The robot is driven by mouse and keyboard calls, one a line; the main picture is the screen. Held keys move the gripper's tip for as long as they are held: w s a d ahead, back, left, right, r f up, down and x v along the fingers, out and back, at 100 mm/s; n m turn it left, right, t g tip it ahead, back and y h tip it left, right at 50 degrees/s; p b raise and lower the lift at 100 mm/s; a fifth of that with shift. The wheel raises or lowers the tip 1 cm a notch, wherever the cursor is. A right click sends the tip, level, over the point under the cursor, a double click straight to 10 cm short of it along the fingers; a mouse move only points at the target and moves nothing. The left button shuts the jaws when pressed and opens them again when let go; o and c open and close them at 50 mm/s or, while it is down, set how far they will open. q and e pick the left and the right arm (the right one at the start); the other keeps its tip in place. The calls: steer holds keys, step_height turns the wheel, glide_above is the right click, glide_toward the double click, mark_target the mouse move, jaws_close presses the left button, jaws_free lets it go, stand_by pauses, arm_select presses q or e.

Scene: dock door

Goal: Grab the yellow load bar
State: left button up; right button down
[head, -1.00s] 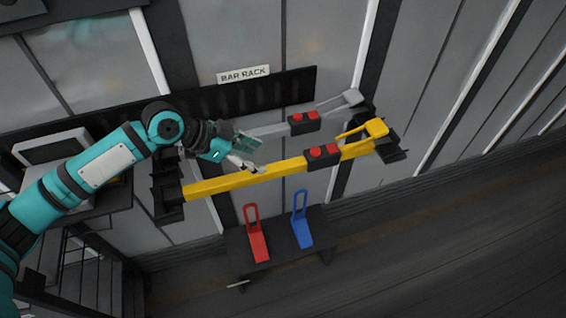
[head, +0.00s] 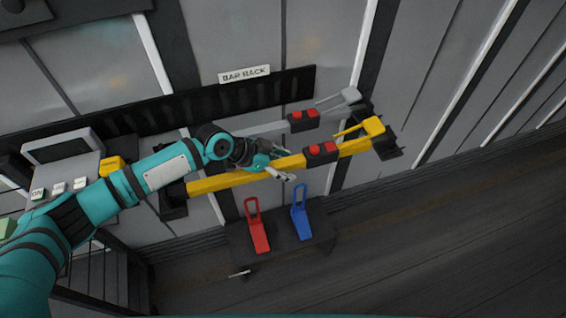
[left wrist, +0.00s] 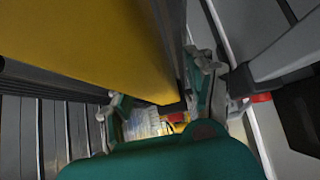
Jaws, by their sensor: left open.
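The yellow load bar (head: 222,181) lies along the front of the rack, with a black block with red buttons (head: 321,153) and a yellow handle (head: 362,129) towards its right end. My left gripper (head: 283,167) is open at the bar's middle, just left of the black block. In the left wrist view, the bar (left wrist: 90,45) fills the upper left, close to the open fingers of my left gripper (left wrist: 160,97). I cannot tell whether the fingers touch it. The arm hides nothing of the bar's right end. My right gripper is not in view.
A grey bar (head: 262,130) lies behind the yellow one, under the "BAR RACK" sign (head: 244,74). Below, a dark bench (head: 280,247) holds a red piece (head: 257,232) and a blue piece (head: 301,218). A yellow box (head: 111,166) stands at left. The floor at right is clear.

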arm_select(q)
jaws_close()
steer(key=shift+w+r, duration=0.1)
steer(key=shift+r, duration=0.1)
stand_by(0.3)
